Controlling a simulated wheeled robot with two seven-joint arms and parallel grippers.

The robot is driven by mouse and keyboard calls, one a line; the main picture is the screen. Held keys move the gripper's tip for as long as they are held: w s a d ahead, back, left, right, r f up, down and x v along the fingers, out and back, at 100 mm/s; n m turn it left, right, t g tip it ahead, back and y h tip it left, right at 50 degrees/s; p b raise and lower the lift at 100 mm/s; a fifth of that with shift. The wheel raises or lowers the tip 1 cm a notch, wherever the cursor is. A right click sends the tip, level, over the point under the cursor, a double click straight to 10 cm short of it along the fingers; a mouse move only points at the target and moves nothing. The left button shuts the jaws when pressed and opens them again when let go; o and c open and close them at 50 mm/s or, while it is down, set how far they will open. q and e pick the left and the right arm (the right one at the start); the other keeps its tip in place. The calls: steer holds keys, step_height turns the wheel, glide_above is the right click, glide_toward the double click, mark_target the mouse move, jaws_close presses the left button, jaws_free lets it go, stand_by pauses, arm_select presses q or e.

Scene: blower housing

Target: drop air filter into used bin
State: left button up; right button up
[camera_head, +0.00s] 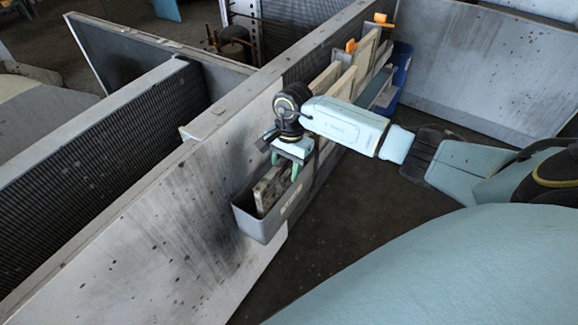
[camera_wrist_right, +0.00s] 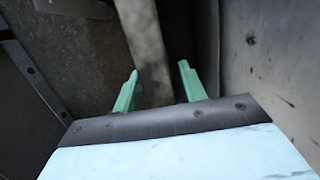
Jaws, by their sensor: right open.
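My right gripper (camera_head: 285,166) is open, its green fingers pointing down over the grey used bin (camera_head: 262,230). A dirty grey air filter (camera_head: 268,190) stands tilted in the bin, its upper part above the rim. In the right wrist view, the open fingers (camera_wrist_right: 158,70) are spread on either side of the filter's long grey edge (camera_wrist_right: 147,45), with a gap visible at the right finger. I cannot tell whether the left finger touches it. The filter's lower part is hidden in the bin. My left gripper is out of view.
The bin hangs against a soot-stained housing wall (camera_head: 165,235). Farther along the wall are cream panels (camera_head: 366,52) with orange tabs (camera_head: 351,45) and a blue bin (camera_head: 402,66). Dark floor (camera_head: 330,235) lies free in front of the grey bin.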

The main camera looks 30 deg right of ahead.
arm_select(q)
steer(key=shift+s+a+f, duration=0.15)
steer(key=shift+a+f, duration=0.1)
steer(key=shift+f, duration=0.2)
arm_select(e)
steer(key=shift+f, duration=0.35)
steer(key=shift+a+r+p, duration=0.1)
steer(key=shift+r+p, duration=0.35)
steer(key=r+p, duration=0.2)
steer(key=r, duration=0.1)
steer(key=r+p, duration=0.1)
steer(key=r, duration=0.2)
steer(key=r+p, duration=0.2)
steer(key=r, duration=0.1)
steer(key=shift+w+d+p, duration=0.3)
steer(key=shift+p, duration=0.05)
step_height(320, 180, up, 3)
steer(key=shift+w+d+r+p, duration=0.1)
steer(key=shift+d+r+p, duration=0.1)
steer(key=shift+p, duration=0.7)
steer(key=shift+r, duration=0.3)
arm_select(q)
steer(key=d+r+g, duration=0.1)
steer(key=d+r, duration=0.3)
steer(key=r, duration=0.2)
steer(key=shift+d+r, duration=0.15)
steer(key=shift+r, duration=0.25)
